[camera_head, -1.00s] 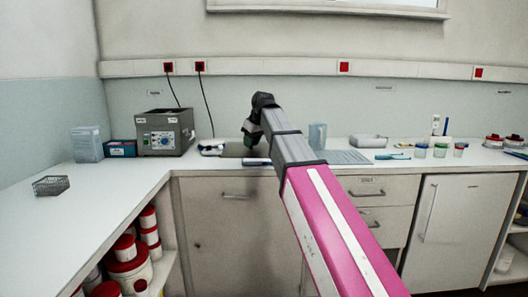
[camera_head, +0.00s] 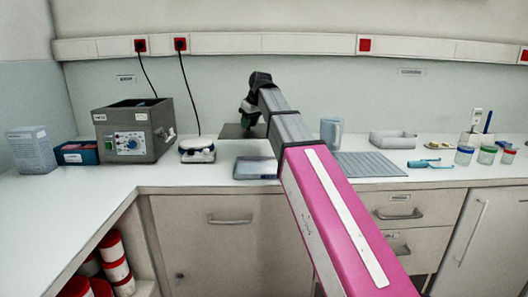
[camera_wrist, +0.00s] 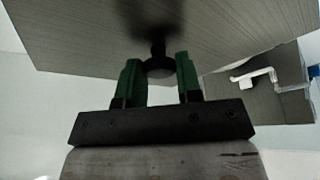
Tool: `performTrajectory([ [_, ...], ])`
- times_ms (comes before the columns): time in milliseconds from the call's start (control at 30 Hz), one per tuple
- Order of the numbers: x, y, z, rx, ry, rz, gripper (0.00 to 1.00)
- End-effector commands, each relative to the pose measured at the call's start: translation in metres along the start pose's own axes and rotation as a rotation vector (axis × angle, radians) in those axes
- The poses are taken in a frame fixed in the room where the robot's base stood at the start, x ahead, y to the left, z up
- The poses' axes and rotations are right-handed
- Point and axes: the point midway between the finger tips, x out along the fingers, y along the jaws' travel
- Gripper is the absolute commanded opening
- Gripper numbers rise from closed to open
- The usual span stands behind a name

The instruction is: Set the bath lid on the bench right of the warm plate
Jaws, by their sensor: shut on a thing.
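The bath lid, a flat dark grey plate (camera_head: 231,132) with a black knob (camera_wrist: 158,66), hangs from my gripper. My gripper (camera_wrist: 159,82) is shut on the knob, with one green finger on each side. In the head view my gripper (camera_head: 247,110) is at the back of the bench, right of the small white device (camera_head: 197,151) that looks like the warm plate. The lid appears held above the bench; its exact height is unclear. The open grey bath (camera_head: 133,132) stands left of the warm plate. My arm hides part of the bench.
A flat grey-blue tray-like thing (camera_head: 254,168) lies at the front of the bench, partly behind my arm. Right of my arm are a blue-grey container (camera_head: 331,131), a ribbed mat (camera_head: 368,164) and a pale tray (camera_head: 393,140). A blue box (camera_head: 77,153) stands far left.

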Motion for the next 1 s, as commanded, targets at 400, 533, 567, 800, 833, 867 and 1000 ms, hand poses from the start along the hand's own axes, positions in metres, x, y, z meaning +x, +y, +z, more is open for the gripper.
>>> performTrajectory([
  [400, 0.041, 0.074, 0.015, 0.003, -0.001, 0.0, 0.12],
  [533, 0.053, 0.097, 0.02, 0.003, 0.0, 0.0, 0.12],
  [567, 0.056, 0.101, 0.02, 0.002, 0.0, 0.0, 0.12],
  [800, 0.065, 0.115, 0.025, 0.0, 0.0, 0.0, 0.12],
  [833, 0.067, 0.115, 0.026, 0.0, 0.0, 0.0, 0.12],
  [867, 0.069, 0.115, 0.027, 0.0, 0.0, 0.0, 0.12],
  [1000, 0.084, 0.114, 0.034, 0.001, 0.0, 0.0, 0.12],
])
